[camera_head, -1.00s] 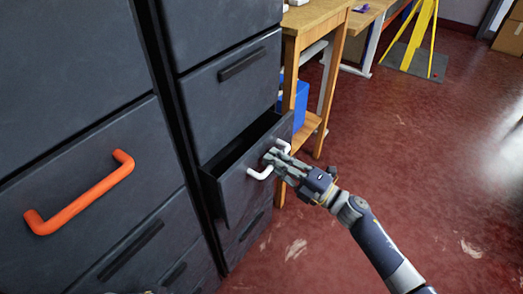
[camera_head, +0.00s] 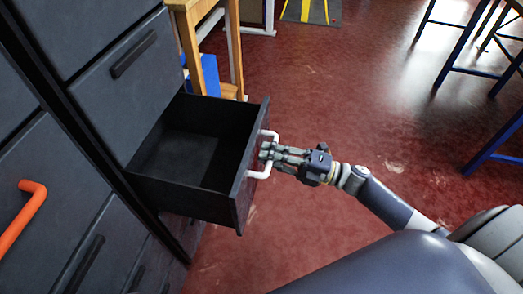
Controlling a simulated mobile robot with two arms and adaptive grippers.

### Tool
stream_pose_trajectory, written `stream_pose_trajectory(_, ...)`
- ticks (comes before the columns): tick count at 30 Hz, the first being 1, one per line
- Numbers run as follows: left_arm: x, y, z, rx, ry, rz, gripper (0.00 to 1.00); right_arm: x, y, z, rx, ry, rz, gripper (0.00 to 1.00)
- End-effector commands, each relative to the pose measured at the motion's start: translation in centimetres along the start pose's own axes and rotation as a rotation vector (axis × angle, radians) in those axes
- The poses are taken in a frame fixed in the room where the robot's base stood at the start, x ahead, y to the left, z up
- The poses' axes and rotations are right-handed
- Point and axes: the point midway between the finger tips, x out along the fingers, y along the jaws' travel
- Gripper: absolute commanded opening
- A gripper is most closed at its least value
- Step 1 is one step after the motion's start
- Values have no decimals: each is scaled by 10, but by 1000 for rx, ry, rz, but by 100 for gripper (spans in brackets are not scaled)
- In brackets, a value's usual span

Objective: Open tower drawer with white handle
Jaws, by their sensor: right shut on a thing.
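The tower drawer (camera_head: 195,206) is a dark grey drawer pulled well out of its cabinet, and its inside looks empty. Its white handle (camera_head: 258,174) is on the front face, to the right. My right gripper (camera_head: 268,153) is shut on the white handle, with its arm coming in from the lower right. My left gripper is not in view.
An orange handle (camera_head: 22,218) is on the neighbouring cabinet at the left. A closed drawer with a dark handle (camera_head: 134,55) is above the open one. A wooden table (camera_head: 190,48) stands behind. Blue-legged furniture (camera_head: 498,142) is at the right. The red floor (camera_head: 330,90) between is clear.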

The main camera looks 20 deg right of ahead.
Motion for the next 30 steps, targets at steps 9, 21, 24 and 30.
stream_pose_trajectory(9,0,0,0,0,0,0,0,-1,-3,-1,1,0,-6,23)
stream_pose_trajectory(21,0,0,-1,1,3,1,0,-1,-2,0,1,0,-3,33)
stream_pose_trajectory(24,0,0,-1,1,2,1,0,-10,-2,0,2,-2,-4,33)
stream_pose_trajectory(30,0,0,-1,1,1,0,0,-47,-3,0,3,-3,-7,33)
